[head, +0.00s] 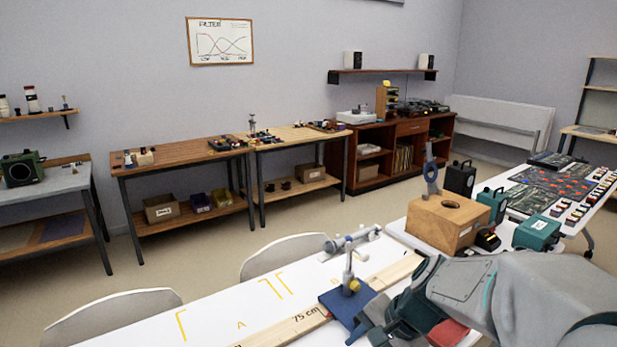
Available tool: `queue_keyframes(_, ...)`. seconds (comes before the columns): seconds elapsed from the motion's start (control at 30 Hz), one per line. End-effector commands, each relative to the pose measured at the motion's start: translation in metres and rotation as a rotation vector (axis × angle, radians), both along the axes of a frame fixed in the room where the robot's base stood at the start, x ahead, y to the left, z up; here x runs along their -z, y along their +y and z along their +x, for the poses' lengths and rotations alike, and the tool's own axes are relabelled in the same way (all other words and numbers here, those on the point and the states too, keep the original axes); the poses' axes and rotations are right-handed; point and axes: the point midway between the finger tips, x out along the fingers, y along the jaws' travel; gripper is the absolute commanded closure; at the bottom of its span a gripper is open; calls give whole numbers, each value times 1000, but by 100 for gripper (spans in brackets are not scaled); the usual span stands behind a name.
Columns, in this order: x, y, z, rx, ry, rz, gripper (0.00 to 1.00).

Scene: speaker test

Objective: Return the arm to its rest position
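My arm reaches in from the lower right, in front of the white table (215,325). Its end, my gripper (368,328), is low over the table near the bottom edge, just right of a small stand with a blue base (338,302). The arm's own links and the bottom edge hide much of the gripper. I cannot tell whether its fingers are open or shut, or whether they touch the blue base. A reddish thing (447,332) shows partly below the arm.
A wooden board marked 75 cm (298,325) lies along the table. A wooden box with a round hole (425,222) and teal boxes (537,232) stand behind the arm. A mixing desk (560,185) is at the right. Chairs (285,253) line the table's far side.

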Motion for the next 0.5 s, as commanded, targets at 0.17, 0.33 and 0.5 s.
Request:
queue_keyframes(0.17, -18, -10, -44, -295, -97, -230, 51)
queue_keyframes(0.33, -30, -27, -74, -533, -170, -423, 51)
queue_keyframes(0.5, -36, -40, -89, -676, -209, -542, 51)
